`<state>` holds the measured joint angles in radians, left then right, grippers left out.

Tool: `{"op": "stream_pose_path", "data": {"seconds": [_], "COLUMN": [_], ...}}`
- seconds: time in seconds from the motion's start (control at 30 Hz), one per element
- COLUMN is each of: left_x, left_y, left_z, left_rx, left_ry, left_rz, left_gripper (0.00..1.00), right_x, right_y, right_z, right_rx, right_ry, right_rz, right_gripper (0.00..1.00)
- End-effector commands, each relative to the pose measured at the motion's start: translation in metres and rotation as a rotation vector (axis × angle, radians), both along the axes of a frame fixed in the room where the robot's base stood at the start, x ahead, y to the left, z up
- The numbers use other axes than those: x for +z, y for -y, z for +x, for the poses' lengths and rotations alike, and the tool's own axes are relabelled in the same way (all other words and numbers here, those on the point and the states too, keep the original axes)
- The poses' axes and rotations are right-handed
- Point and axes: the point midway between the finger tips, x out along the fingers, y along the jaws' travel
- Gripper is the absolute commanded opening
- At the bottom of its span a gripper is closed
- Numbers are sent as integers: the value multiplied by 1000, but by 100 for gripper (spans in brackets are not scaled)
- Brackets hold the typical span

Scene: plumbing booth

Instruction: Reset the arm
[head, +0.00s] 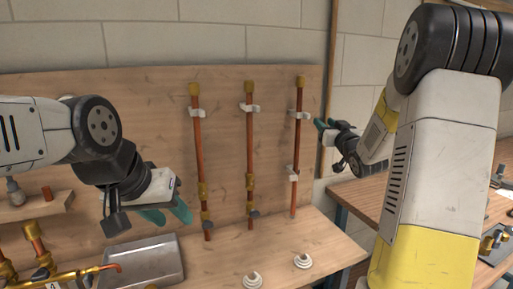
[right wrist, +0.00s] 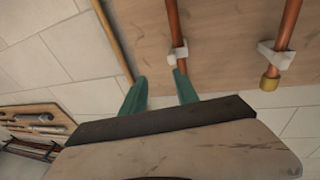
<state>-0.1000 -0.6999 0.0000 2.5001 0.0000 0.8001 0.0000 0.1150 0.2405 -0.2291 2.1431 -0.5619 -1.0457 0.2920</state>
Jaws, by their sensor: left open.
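My left gripper (head: 168,214) is open and empty at the left, in front of the wooden back panel (head: 140,110) and above a grey metal tray (head: 148,262). My right gripper (head: 325,124) is at the panel's right edge, beside the right copper pipe (head: 298,138). In the right wrist view its two green fingers (right wrist: 160,92) stand apart with nothing between them. The tip of one finger is close to a white clip (right wrist: 177,53) on a copper pipe; I cannot tell whether they touch.
Left (head: 197,140) and middle (head: 250,140) copper pipes with brass fittings also hang on the panel. Two white rings (head: 252,280) (head: 302,261) lie on the bench. Brass pipework (head: 65,275) is at the lower left. A wooden table (head: 365,197) with tools stands at the right.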

Motion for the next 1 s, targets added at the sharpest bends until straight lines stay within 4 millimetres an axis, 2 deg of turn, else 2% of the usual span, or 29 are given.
{"op": "stream_pose_path", "data": {"seconds": [0.03, 0.1, 0.17, 0.27, 0.37, 0.6, 0.7, 0.83, 1.0], "left_x": [0, 0, 0, 0, 0, 0, 0, 0, 0], "left_y": [0, 0, 0, 0, 0, 0, 0, 0, 0], "left_z": [0, 0, 0, 0, 0, 0, 0, 0, 0], "left_rx": [0, 0, 0, 0, 0, 0, 0, 0, 0], "left_ry": [0, 0, 0, 0, 0, 0, 0, 0, 0], "left_rz": [0, 0, 0, 0, 0, 0, 0, 0, 0], "left_gripper": [42, 42, 42, 42, 42, 42, 42, 42, 42], "right_x": [11, 12, 9, 1, -12, -54, -68, -79, -83], "right_y": [-3, -6, -10, -22, -41, -95, -112, -124, -128], "right_z": [-12, -29, -47, -86, -135, -273, -320, -356, -369], "right_rx": [-35, -81, -110, -137, -133, -33, 18, 61, 76], "right_ry": [-54, -154, -244, -398, -560, -931, -1044, -1128, -1160], "right_rz": [1, 4, 10, 21, 27, 19, 4, -9, -16], "right_gripper": [36, 36, 36, 36, 36, 36, 36, 36, 36]}}
